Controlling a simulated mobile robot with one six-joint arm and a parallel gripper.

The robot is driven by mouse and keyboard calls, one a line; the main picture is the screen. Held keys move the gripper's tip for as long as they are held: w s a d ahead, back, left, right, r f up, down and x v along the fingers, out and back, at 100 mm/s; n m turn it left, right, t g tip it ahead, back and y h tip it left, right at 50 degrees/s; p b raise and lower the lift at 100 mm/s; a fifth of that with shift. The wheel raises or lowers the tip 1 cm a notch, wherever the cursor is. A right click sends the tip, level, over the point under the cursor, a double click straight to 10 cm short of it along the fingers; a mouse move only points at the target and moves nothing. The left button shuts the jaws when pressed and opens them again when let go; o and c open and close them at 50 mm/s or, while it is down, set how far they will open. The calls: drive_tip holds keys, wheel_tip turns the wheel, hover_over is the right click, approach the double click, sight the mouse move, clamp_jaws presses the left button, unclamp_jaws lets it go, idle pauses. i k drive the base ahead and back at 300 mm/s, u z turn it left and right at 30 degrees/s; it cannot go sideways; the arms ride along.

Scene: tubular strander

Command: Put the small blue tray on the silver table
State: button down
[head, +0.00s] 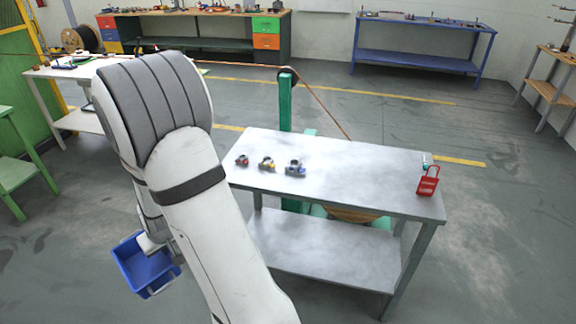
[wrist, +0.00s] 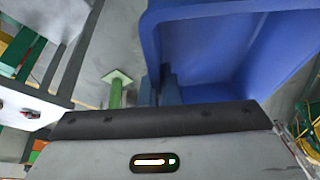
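The small blue tray (head: 136,262) hangs over the floor at the lower left, left of the silver table, and looks tilted. It fills much of the upper right of the wrist view (wrist: 235,45). My gripper (head: 152,243) is at the tray's near edge; in the wrist view its fingers (wrist: 163,88) look shut on the tray's wall, partly hidden against the blue. The silver table (head: 345,180) stands right of my arm, with a lower shelf. My arm hides its left edge.
Several small items lie along the table's back left, including a red one (head: 242,160), a yellow one (head: 267,163) and a blue one (head: 295,167). A red padlock-like object (head: 428,181) stands at the right end. The table's middle and front are clear. A green post (head: 285,100) rises behind.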

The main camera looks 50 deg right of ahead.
sight(352, 178)
drive_tip(key=u, duration=0.35)
drive_tip(key=i, duration=0.1)
drive_tip(key=z, duration=2.3)
drive_tip(key=k, duration=1)
drive_tip(key=z, duration=0.25)
drive_tip(key=i, duration=2.05)
drive_tip(key=u, duration=0.05)
